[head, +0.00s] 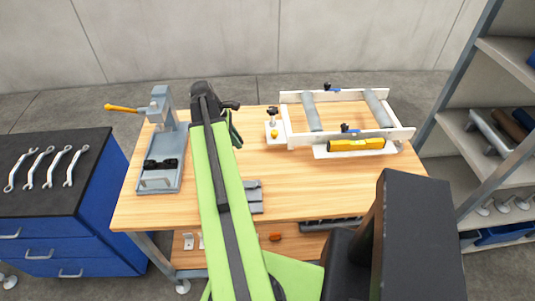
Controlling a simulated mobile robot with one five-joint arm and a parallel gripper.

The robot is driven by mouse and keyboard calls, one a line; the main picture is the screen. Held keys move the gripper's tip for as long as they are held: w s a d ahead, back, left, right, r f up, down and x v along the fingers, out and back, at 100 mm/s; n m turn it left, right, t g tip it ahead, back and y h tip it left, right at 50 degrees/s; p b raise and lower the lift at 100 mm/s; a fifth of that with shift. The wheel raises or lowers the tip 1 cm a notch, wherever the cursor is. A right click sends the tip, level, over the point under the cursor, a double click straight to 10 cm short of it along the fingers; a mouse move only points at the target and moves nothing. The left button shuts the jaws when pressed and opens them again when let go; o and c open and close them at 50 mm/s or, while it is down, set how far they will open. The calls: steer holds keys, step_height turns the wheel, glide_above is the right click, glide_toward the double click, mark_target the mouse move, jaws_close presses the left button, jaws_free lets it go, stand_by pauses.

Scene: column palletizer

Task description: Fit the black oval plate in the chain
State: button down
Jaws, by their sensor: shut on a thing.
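My gripper (235,128) is at the end of my green arm, above the back middle of the wooden table, right of a grey press. It is shut on a small dark piece. The piece is mostly hidden by the gripper, and I cannot make out whether it is the black oval plate. A short black piece with rounded lobes (161,164), which looks like part of a chain, lies on the grey base of the press (165,182). It is too small to see its links or any gap.
The press has a yellow-handled lever (121,108). A white frame with grey rollers (312,112) and a yellow level (356,145) are at the back right. A small white block with a yellow knob (274,133) stands beside it. Grey parts (254,203) lie near the front. The table's middle right is clear.

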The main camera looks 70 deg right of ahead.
steer(key=s+f, duration=0.1)
steer(key=s+d+f+b, duration=0.1)
steer(key=s, duration=0.1)
steer(key=s+d+f+b, duration=0.1)
steer(key=s, duration=0.1)
steer(key=shift+s+f, duration=0.15)
steer(key=shift+s, duration=0.05)
steer(key=shift+s+d, duration=0.15)
steer(key=shift+s, duration=0.15)
steer(key=s+f+b, duration=0.1)
steer(key=s, duration=0.1)
steer(key=s+d+f+b, duration=0.1)
steer(key=f+b, duration=0.1)
steer(key=shift+s+d+f, duration=0.1)
steer(key=shift+s+d, duration=0.1)
steer(key=shift+s, duration=0.25)
steer(key=shift+r, duration=0.2)
steer(key=shift+f, duration=0.15)
steer(key=c, duration=1.2)
jaws_free()
